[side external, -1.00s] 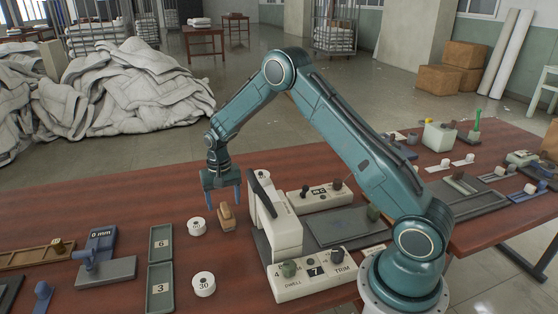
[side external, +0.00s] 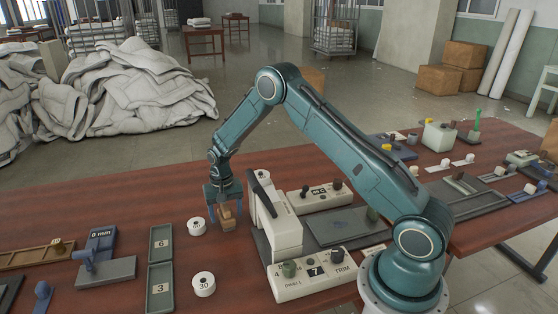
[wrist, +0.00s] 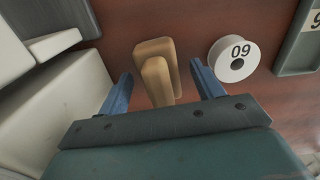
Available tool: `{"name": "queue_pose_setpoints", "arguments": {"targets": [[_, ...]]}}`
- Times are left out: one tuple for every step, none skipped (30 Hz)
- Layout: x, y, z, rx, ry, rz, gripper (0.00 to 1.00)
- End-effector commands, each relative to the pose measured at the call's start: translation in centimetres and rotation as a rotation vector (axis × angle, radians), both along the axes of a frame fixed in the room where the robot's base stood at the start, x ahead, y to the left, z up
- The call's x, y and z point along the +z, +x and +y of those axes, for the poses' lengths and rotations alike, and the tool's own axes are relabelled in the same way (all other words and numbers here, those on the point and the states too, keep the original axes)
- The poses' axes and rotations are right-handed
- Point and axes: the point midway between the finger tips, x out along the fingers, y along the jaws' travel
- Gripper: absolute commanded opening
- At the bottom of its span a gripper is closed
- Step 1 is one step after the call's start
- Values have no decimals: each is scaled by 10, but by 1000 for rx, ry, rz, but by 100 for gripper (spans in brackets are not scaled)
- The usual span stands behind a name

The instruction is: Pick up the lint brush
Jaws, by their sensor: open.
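The lint brush (side external: 228,218) is a small tan wooden piece standing on the red-brown table, left of the white press-like machine. It also shows in the wrist view (wrist: 157,75), between and slightly beyond the blue fingers. My gripper (side external: 224,221) is low over the brush, its two blue fingers on either side of it. In the wrist view my gripper (wrist: 165,85) is open, with a gap between each finger and the brush. The brush's underside is hidden.
A white machine (side external: 279,225) stands close on the right. A white spool marked 09 (wrist: 233,60) is close to the right finger in the wrist view. A spool marked 30 (side external: 204,284) and green-grey trays (side external: 160,268) lie nearer the front left.

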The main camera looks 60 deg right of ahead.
Motion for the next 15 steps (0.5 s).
{"name": "queue_pose_setpoints", "arguments": {"targets": [[0,0,0,0,0,0,66],[0,0,0,0,0,0,66],[0,0,0,0,0,0,66],[0,0,0,0,0,0,64],[0,0,0,0,0,0,58],[0,0,0,0,0,0,51],[0,0,0,0,0,0,45],[0,0,0,0,0,0,39],[0,0,0,0,0,0,31],[0,0,0,0,0,0,25],[0,0,0,0,0,0,19],[0,0,0,0,0,0,17],[0,0,0,0,0,0,17],[0,0,0,0,0,0,17],[0,0,0,0,0,0,17]]}}
